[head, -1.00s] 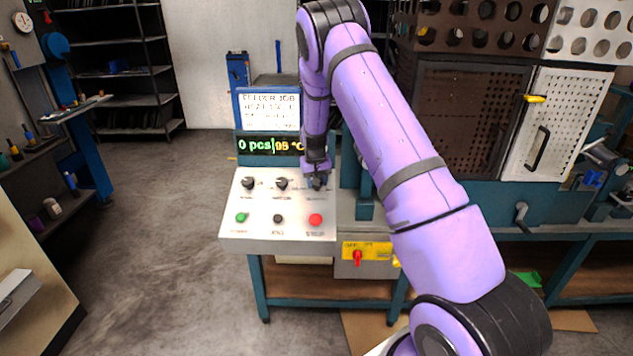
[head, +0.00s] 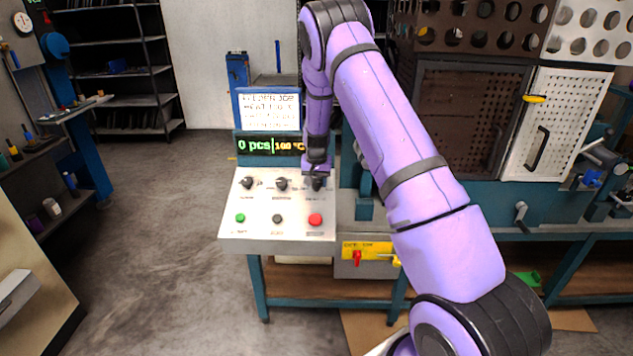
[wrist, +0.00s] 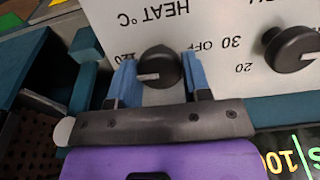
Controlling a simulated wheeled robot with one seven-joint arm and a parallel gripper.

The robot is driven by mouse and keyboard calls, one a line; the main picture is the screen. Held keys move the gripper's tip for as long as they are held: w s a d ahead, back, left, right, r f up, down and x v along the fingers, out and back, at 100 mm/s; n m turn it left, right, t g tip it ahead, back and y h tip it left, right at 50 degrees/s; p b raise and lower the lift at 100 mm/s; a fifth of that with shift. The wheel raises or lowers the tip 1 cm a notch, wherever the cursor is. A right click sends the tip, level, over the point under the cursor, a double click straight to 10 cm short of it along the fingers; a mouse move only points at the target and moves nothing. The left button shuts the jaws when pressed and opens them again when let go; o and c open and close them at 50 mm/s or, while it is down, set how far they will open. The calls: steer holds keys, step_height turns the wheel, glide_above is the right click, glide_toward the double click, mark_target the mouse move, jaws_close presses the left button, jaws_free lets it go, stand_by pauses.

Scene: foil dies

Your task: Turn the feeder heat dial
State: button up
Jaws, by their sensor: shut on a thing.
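The heat dial (wrist: 160,68) is a black knob with a pale pointer line, beside the label "HEAT °C" in the wrist view, where the panel appears upside down. In the head view the dial (head: 317,184) is the rightmost of three black knobs on the sloping control panel (head: 260,228). My gripper (wrist: 158,78) has its blue fingers on either side of the dial and is shut on it. In the head view my gripper (head: 317,176) comes down from above onto it. The display (head: 270,145) reads "0 pcs" and "100 °C".
Two other knobs (head: 281,184) (head: 248,183) sit left of the dial. Below them are green (head: 240,218), black (head: 277,219) and red (head: 315,220) buttons. A job sheet (head: 268,112) stands above the display. A yellow plate with a red switch (head: 356,258) is below right.

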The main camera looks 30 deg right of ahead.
steer(key=o, duration=0.9)
step_height(320, 180, up, 11)
steer(key=s, duration=0.1)
steer(key=shift+s+a+f, duration=0.15)
steer(key=shift+s+a, duration=0.05)
steer(key=shift+a, duration=0.25)
step_height(320, 180, up, 13)
steer(key=n+t, duration=0.1)
glide_above(316, 186)
steer(key=s+a, duration=0.6)
steer(key=s, duration=0.2)
steer(key=s+a+r+n+t+y, duration=0.15)
steer(key=s+a+r, duration=0.35)
steer(key=s+r, duration=0.55)
steer(key=s+a+r+n, duration=0.1)
steer(key=s+a+n, duration=0.1)
steer(key=s, duration=1)
steer(key=s+a+r+n+t, duration=0.1)
steer(key=s+a, duration=0.3)
steer(key=s, duration=0.9)
steer(key=shift+s+a+r+n, duration=0.15)
steer(key=shift+a+r+n, duration=0.05)
steer(key=shift+n, duration=0.55)
